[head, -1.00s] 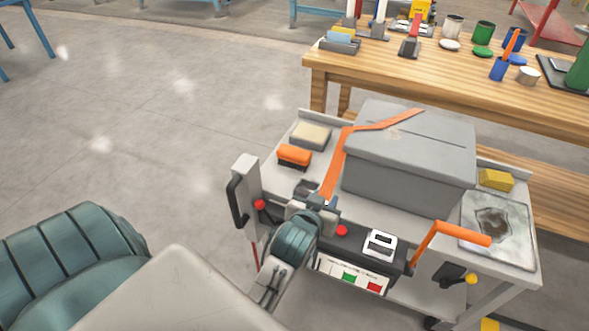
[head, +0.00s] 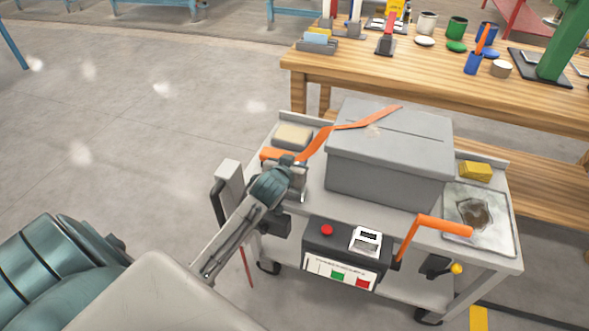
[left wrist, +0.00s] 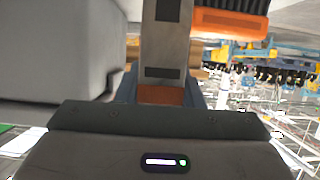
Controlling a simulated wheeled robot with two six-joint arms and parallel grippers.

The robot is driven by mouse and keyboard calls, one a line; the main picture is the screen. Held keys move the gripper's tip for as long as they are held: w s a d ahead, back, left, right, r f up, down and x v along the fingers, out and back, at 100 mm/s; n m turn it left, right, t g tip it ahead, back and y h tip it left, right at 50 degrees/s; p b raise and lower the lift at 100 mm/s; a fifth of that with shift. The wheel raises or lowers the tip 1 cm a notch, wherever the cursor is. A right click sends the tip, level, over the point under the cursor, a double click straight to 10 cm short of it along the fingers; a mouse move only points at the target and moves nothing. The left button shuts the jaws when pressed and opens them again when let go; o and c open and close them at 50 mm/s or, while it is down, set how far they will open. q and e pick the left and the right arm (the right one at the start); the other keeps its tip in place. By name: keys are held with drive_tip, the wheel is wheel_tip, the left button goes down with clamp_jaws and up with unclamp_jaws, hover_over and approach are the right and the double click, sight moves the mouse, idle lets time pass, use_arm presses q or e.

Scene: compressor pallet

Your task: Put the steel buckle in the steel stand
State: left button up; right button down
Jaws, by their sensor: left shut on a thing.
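My left gripper (head: 290,172) is over the left end of the grey cart, just left of the lidded grey box. It is shut on the lower end of an orange strap (head: 318,143), which runs up over the box lid. In the left wrist view orange (left wrist: 160,95) shows between the fingers, and a grey bar with dark rectangles (left wrist: 165,40) extends beyond; I cannot tell whether it is the buckle. A silver slotted piece (head: 367,240) sits on the black control box. I cannot clearly tell which part is the steel stand; my gripper hides part of that area.
The grey box (head: 388,170) fills the cart's middle. An orange brush (head: 270,154) and a beige block (head: 293,135) lie at the back left. The control box (head: 318,240) and orange-handled lever (head: 440,224) stand in front. A wooden bench (head: 400,80) is behind. The floor at left is clear.

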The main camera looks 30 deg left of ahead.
use_arm(q)
wheel_tip(320, 180, down, 3)
drive_tip(key=shift+r, duration=0.2)
drive_tip(key=shift+f, duration=0.1)
use_arm(e)
drive_tip(key=shift+w+r, duration=0.15)
drive_tip(key=shift+r, duration=0.2)
use_arm(q)
drive_tip(key=shift+f, duration=0.1)
drive_tip(key=o, duration=1)
drive_tip(key=shift+o, duration=0.2)
use_arm(e)
drive_tip(key=shift+r, duration=0.1)
